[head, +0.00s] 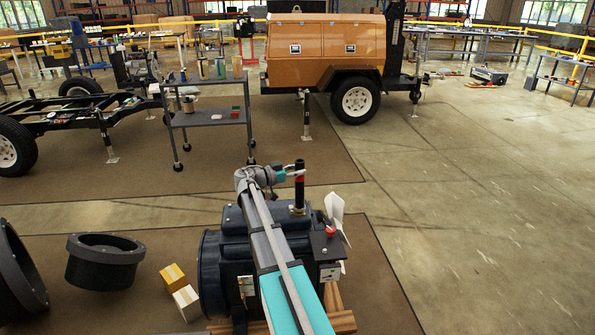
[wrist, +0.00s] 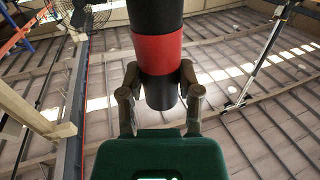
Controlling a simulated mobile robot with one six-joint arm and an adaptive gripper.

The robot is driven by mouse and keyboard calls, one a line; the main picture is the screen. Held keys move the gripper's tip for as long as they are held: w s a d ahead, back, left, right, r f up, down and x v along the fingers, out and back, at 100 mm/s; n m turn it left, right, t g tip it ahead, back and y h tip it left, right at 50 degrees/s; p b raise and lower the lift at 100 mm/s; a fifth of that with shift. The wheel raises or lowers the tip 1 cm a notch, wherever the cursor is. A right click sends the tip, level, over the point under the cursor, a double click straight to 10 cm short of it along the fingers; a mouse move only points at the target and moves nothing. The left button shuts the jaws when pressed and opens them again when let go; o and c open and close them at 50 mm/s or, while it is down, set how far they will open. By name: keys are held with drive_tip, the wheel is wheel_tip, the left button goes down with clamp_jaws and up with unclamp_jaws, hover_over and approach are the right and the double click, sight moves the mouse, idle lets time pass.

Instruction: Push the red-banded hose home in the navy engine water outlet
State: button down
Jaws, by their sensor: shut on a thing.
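The red-banded hose (head: 299,197) is a black upright tube with a red band, above the top of the dark navy engine (head: 236,228) in the head view. My gripper (head: 283,174) reaches it from the left, at about the height of the band. In the wrist view the hose (wrist: 158,55) runs down from the top edge, and my gripper's fingers (wrist: 161,98) close on both sides of its black part beside the red band. The water outlet is not clearly distinguishable at the hose's lower end. I cannot tell how deep the hose sits.
Two small boxes (head: 180,288) and dark round housings (head: 103,262) lie left of the engine. A grey cart (head: 208,118) stands behind.

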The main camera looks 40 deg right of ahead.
drive_tip(key=shift+f+b, duration=1.1)
drive_tip(key=shift+f, duration=0.1)
drive_tip(key=shift+c, duration=1)
unclamp_jaws()
drive_tip(key=v, duration=1.2)
